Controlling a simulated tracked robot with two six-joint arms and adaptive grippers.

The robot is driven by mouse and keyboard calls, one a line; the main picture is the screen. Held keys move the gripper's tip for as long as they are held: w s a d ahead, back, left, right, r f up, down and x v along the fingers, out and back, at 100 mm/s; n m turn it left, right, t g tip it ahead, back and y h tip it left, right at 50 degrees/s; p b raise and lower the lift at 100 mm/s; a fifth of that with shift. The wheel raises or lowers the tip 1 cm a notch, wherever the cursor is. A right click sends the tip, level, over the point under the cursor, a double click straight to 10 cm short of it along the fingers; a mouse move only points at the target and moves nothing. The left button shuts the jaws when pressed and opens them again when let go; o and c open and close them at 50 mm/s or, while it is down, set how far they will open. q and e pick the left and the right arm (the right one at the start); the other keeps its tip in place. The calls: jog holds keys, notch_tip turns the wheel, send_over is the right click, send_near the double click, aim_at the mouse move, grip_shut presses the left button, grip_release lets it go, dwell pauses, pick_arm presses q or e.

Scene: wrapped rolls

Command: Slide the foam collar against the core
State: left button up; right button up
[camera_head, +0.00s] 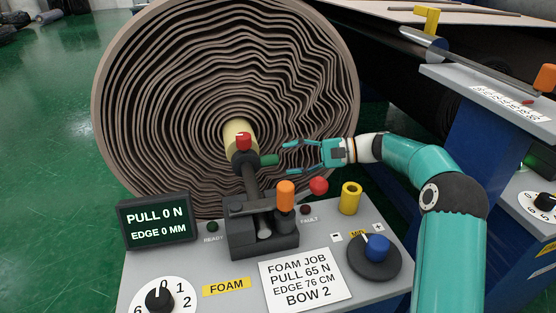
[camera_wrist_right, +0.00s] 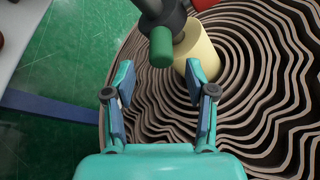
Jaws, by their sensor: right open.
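A pale yellow cylinder (camera_head: 240,136), which looks like the foam collar or the core, sits at the centre of the large wrapped roll (camera_head: 170,110). I cannot tell collar and core apart. It also shows in the right wrist view (camera_wrist_right: 196,50). A dark arm from the console ends in front of it, with a red knob (camera_head: 243,141) on top and a green grip (camera_head: 268,160) at the side. My right gripper (camera_head: 282,158) is open, its fingertips close to the green grip. In the right wrist view the green grip (camera_wrist_right: 161,47) is just beyond the fingertips. My left gripper is not in view.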

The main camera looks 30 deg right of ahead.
jog(key=v, duration=0.6)
jog(key=shift+d, duration=0.2)
jog(key=shift+s, duration=0.1)
